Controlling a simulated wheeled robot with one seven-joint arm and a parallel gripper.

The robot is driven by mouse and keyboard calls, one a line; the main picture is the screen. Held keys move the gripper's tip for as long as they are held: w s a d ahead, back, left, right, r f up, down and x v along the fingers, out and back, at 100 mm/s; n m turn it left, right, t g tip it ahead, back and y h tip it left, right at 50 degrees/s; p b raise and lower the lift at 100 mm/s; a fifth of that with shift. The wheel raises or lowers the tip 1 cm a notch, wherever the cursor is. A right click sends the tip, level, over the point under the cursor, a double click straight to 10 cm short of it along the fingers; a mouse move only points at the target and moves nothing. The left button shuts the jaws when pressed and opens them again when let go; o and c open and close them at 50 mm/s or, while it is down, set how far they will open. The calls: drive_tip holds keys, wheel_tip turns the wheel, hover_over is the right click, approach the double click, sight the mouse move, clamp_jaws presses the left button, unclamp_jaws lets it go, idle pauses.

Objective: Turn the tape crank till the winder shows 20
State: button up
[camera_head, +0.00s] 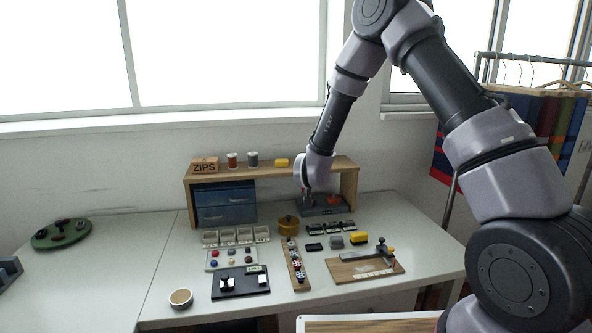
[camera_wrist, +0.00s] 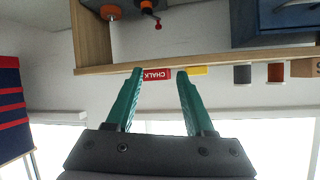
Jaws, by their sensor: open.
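The tape winder (camera_head: 325,211) is a grey base with an orange part on top, standing under the right end of the wooden shelf. The wrist view is upside down and shows the winder (camera_wrist: 128,6) cut off at the top edge, with orange round parts and a small red knob (camera_wrist: 158,27) that looks like the crank's handle. Its number is too small to read. My gripper (camera_head: 307,194) hangs by the shelf's front, close to the winder. In the wrist view my gripper (camera_wrist: 160,72) has its green fingers apart, with nothing held between them.
The shelf (camera_wrist: 220,59) crosses the wrist view; a red chalk box (camera_wrist: 157,74) and a yellow block (camera_wrist: 198,71) sit on it. A blue drawer unit (camera_head: 224,205) stands under its left side.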

drive_tip(key=s+d+r+g+y, duration=0.1)
drive_tip(key=s+d+r, duration=0.2)
drive_tip(key=r, duration=0.4)
drive_tip(key=s+d+r+g, duration=0.1)
drive_tip(key=s+d+r, duration=0.3)
drive_tip(key=r, duration=0.4)
drive_tip(key=s+d+r+y, duration=0.1)
drive_tip(key=s+d+r, duration=0.2)
drive_tip(key=r, duration=0.4)
drive_tip(key=s+d+r+g, duration=0.1)
drive_tip(key=s+d+r, duration=0.1)
drive_tip(key=s, duration=0.7)
drive_tip(key=s+d+r+m+g, duration=0.1)
drive_tip(key=s+d+r, duration=0.1)
drive_tip(key=s+d, duration=0.3)
drive_tip(key=s+d+r+m+g, duration=0.1)
drive_tip(key=s+d, duration=0.3)
drive_tip(key=s, duration=0.9)
drive_tip(key=shift+r+g, duration=0.4)
drive_tip(key=shift+r, duration=0.15)
drive_tip(key=shift+d, duration=0.1)
